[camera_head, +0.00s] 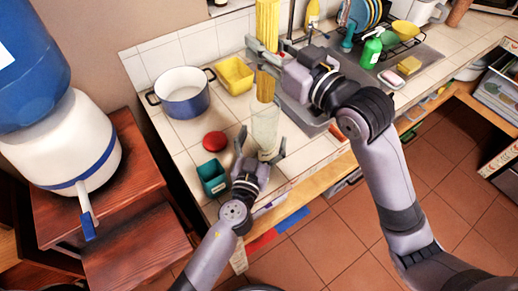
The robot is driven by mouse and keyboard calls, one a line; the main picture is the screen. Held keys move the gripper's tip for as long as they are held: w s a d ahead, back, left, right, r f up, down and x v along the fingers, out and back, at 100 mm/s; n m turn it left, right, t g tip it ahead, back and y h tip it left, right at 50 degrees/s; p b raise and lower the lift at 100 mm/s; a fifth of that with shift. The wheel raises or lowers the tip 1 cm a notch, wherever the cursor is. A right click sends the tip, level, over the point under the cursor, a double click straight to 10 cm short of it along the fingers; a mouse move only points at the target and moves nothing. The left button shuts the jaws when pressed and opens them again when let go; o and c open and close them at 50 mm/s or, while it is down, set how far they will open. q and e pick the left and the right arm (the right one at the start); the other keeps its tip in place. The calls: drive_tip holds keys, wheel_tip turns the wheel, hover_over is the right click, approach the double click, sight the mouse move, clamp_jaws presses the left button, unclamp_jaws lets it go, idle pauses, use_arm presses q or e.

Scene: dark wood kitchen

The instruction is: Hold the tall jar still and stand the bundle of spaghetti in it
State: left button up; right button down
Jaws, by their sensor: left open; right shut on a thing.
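The tall clear jar (265,122) stands upright near the counter's front edge. My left gripper (260,145) is open, with one finger on each side of the jar's lower part. I cannot tell whether the fingers touch it. The yellow spaghetti bundle (267,24) is held roughly upright by my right gripper (264,60), which is shut around its middle. The bundle's lower end (265,88) points down at the jar's mouth. I cannot tell whether its tip is above the rim or just inside.
A blue-white pot (182,94), yellow container (235,75), red round object (214,141) and teal container (212,178) stand left of the jar.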

sight(270, 100)
use_arm(q)
drive_tip(key=shift+w+d, duration=0.2)
drive_tip(key=shift+w, duration=0.4)
use_arm(e)
drive_tip(key=shift+r, duration=0.1)
use_arm(q)
drive_tip(key=shift+c, duration=0.6)
drive_tip(key=c, duration=1.2)
drive_tip(key=shift+c, duration=0.2)
use_arm(e)
drive_tip(key=shift+s, duration=0.1)
drive_tip(key=shift+f, duration=6.15)
drive_tip(key=c, duration=1.1)
unclamp_jaws()
